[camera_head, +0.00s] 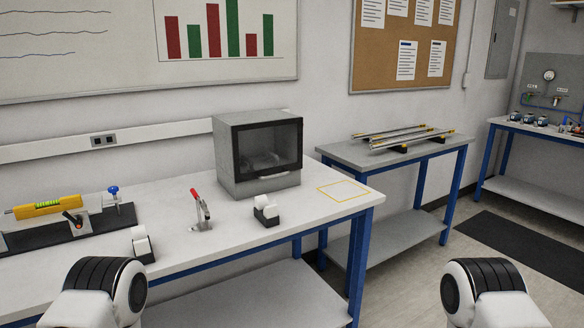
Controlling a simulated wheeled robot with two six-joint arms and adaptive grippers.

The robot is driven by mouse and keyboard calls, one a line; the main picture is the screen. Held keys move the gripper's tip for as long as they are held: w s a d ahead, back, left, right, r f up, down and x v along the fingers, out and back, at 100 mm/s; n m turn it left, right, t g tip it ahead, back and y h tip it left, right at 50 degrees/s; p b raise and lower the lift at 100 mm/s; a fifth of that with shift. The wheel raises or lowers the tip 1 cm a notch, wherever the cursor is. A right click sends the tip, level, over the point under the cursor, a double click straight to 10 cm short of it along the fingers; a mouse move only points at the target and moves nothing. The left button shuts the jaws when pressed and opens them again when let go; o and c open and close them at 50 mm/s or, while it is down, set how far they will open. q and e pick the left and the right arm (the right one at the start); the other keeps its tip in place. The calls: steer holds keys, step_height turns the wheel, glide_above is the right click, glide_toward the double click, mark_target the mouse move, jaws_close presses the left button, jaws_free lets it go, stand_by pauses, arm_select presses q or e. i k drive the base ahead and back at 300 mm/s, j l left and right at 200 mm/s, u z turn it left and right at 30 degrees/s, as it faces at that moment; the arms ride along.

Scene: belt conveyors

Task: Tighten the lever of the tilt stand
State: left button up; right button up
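The tilt stand (88,235) is on the white bench at the left, partly cut off by the picture's left edge. It has a dark base and carries a yellow spirit level (47,208) with a green vial. A short black lever (73,219) with an orange-red tip shows on its front side; how tight it is cannot be told. A blue knob (113,191) stands at its right end. Only rounded white and black parts of my two arms show at the bottom left and bottom right. Neither of my grippers is in view.
On the same bench (330,207) are a red-handled clamp (201,212), two small white-and-black holders (266,210) (142,244), a grey box with a dark window (257,155) and a yellow-outlined square (342,190). A grey table (345,152) with rods stands to the right.

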mark_target(78, 224)
steer(key=u, duration=1.25)
steer(key=j+z, duration=0.15)
